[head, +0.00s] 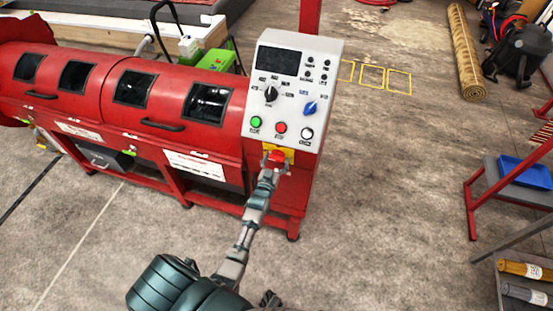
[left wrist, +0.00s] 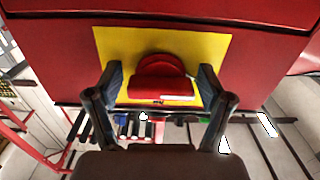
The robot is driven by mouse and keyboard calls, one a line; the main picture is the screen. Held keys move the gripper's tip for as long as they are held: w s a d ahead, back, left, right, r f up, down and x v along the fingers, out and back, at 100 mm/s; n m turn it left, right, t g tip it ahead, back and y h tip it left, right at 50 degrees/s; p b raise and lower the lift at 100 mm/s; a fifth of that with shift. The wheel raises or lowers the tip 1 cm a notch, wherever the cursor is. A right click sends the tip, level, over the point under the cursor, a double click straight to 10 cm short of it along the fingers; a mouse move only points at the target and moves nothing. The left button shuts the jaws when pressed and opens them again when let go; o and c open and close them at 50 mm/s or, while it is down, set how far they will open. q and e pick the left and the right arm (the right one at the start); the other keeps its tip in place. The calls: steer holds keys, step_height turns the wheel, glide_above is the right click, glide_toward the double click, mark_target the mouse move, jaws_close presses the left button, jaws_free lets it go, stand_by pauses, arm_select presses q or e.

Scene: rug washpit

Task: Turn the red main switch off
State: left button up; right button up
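The red main switch (head: 277,156) sits on a yellow plate (head: 290,151) on the red machine's end cabinet, below the control panel. In the left wrist view the switch (left wrist: 160,78) is a round red knob with a pale lower edge, centred on the yellow plate (left wrist: 115,42). My left gripper (head: 273,166) is right in front of the switch. My right gripper is not in view.
The control panel (head: 292,90) carries a screen, dials and green, red and white buttons just above the switch. The long red machine (head: 120,100) extends left. A red-framed rack with a blue tray (head: 525,172) stands at right. The floor between is clear.

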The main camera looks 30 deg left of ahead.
arm_select(q)
steer(key=shift+r, duration=0.3)
steer(key=v, duration=1.1)
steer(key=shift+s, duration=0.4)
steer(key=shift+d+f, duration=0.1)
steer(key=shift+f, duration=0.05)
steer(key=s+d+f+m+g+h, duration=0.1)
steer(key=s+d+f+g, duration=0.25)
steer(key=f, duration=0.55)
steer(key=s+d+f+m+g+h, duration=0.15)
steer(key=s+f, duration=0.25)
steer(key=f, duration=0.5)
steer(key=s+d+f+g+h, duration=0.1)
steer(key=s+d+f+g, duration=0.25)
steer(key=f, duration=0.65)
steer(key=s+f+m+g, duration=0.1)
steer(key=s+f+g, duration=0.1)
steer(key=s+f, duration=0.3)
steer(key=s+d+f+g, duration=0.1)
steer(key=s+f+g, duration=0.2)
steer(key=s, duration=1)
steer(key=s+f+m+g, duration=0.1)
steer(key=s+f+g, duration=0.1)
steer(key=s+f, duration=0.6)
steer(key=shift+s+d+f+m+g+h, duration=0.15)
steer(key=shift+s+d+m+g+h, duration=0.25)
steer(key=shift+s, duration=0.35)
